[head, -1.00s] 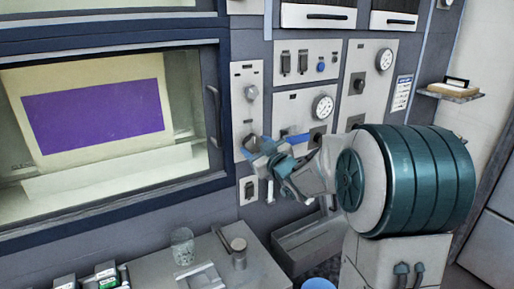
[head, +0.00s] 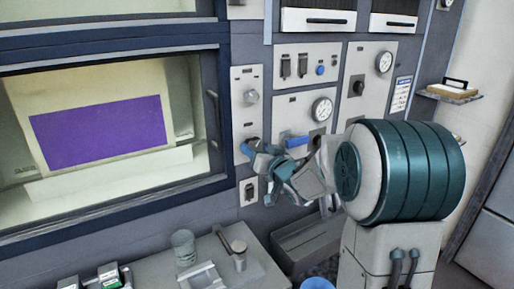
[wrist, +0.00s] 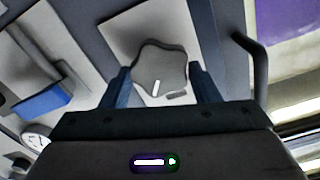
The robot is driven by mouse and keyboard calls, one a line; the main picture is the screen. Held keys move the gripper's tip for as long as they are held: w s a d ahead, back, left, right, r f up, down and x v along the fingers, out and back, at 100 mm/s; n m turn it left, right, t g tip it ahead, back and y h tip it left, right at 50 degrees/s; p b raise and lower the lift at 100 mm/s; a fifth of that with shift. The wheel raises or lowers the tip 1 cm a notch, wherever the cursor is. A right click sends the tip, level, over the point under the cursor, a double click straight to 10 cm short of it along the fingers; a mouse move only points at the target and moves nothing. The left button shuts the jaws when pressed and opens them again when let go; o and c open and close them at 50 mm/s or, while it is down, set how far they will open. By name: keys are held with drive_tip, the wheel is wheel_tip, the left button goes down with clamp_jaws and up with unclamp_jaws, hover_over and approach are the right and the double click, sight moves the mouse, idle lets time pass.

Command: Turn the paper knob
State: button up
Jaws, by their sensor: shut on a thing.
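The knob (wrist: 158,68) between my fingers is grey and lobed, with a short white line near its lower edge in the wrist view. A grey dash shows on the panel just beside that line. My gripper (wrist: 160,84) is shut on this knob, with one dark blue finger on each side. In the head view my gripper (head: 251,147) is at the lower part of the narrow light panel (head: 239,120), and it hides the knob there. I cannot read a label on the knob.
Another knob (head: 251,97) sits above on the same panel. The oven door handle (head: 213,118) is to the left. A blue lever (head: 297,141) and a round gauge (head: 322,109) are close on the right. A bench with a glass beaker (head: 184,247) stands below.

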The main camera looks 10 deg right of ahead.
drive_tip(key=m+p, duration=0.1)
drive_tip(key=m, duration=0.2)
drive_tip(key=shift+m, duration=0.3)
drive_tip(key=shift+m+p, duration=0.8)
drive_tip(key=shift+m, duration=0.6)
drive_tip(key=o, duration=1)
drive_tip(key=shift+d, duration=0.1)
drive_tip(key=shift+s, duration=0.1)
drive_tip(key=b+v, duration=0.2)
drive_tip(key=v, duration=1.1)
drive_tip(key=shift+s, duration=0.25)
drive_tip(key=shift+d, duration=0.1)
